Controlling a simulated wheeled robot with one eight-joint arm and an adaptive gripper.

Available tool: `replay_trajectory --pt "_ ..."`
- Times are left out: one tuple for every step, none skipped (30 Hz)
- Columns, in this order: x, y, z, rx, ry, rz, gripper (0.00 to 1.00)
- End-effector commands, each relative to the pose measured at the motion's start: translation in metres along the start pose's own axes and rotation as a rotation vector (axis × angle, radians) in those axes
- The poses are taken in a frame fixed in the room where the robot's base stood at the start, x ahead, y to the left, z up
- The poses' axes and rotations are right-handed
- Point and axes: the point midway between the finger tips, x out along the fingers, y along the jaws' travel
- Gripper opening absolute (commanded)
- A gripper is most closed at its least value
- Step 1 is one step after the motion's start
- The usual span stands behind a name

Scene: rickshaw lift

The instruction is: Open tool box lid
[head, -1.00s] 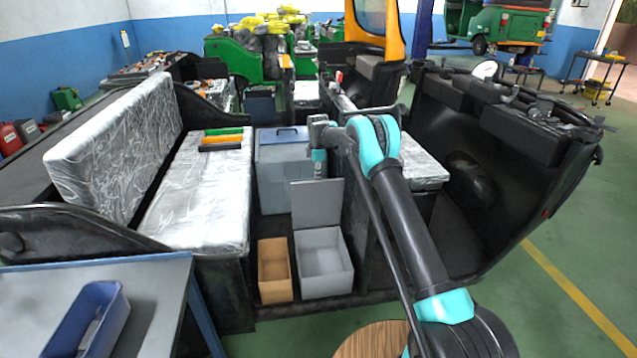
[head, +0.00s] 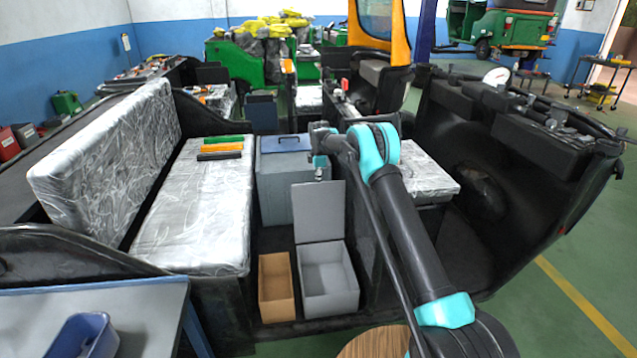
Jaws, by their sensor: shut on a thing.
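A light grey open box (head: 330,291) stands on the dark vehicle floor, and its inside looks empty. Its flat grey lid (head: 319,211) stands upright at the back. My arm reaches in from the lower right, and my gripper (head: 320,174) points down at the lid's top edge. The gripper looks shut on that edge, but the fingertips are small and partly unclear. Behind stands a larger grey box with a blue lid (head: 284,144), which is closed and has a dark handle.
A brown open box (head: 276,290) stands left of the grey box. A plastic-wrapped bench (head: 200,205) holds coloured bars (head: 222,148). A blue tray (head: 84,338) lies on a table at lower left. A black panel sits to the right, with green floor beyond.

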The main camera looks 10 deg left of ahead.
Motion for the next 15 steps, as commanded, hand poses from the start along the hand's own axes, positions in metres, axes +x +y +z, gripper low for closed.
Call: replay_trajectory --pt "0.0126 -0.0041 -0.0004 -0.003 0.0 -0.01 0.0" --pt "0.0126 -0.0042 -0.0004 -0.003 0.0 -0.01 0.0" --pt "0.0126 -0.0043 -0.0004 -0.003 0.0 -0.011 0.14" --pt "0.0126 -0.0044 -0.0005 -0.003 0.0 -0.011 0.18" --pt "0.0126 -0.0044 -0.0005 -0.003 0.0 -0.011 0.21" --pt "0.0126 -0.0044 -0.0005 -0.003 0.0 -0.011 0.26" --pt "0.0126 -0.0043 -0.0005 -0.003 0.0 -0.011 0.3" --pt "0.0126 -0.0043 -0.0005 -0.003 0.0 -0.01 0.32" --pt "0.0127 -0.0043 -0.0006 -0.003 0.0 -0.01 0.32" --pt "0.0128 -0.0043 -0.0005 -0.003 0.0 -0.01 0.32" --pt "0.0127 -0.0043 -0.0005 -0.002 0.0 -0.01 0.32" --pt "0.0127 -0.0042 -0.0005 -0.002 0.0 -0.009 0.32" --pt "0.0127 -0.0041 -0.0005 -0.002 0.0 -0.009 0.32" --pt "0.0127 -0.004 -0.0005 -0.002 0.0 -0.009 0.32" --pt "0.0127 -0.0039 -0.0005 -0.002 0.0 -0.008 0.32"
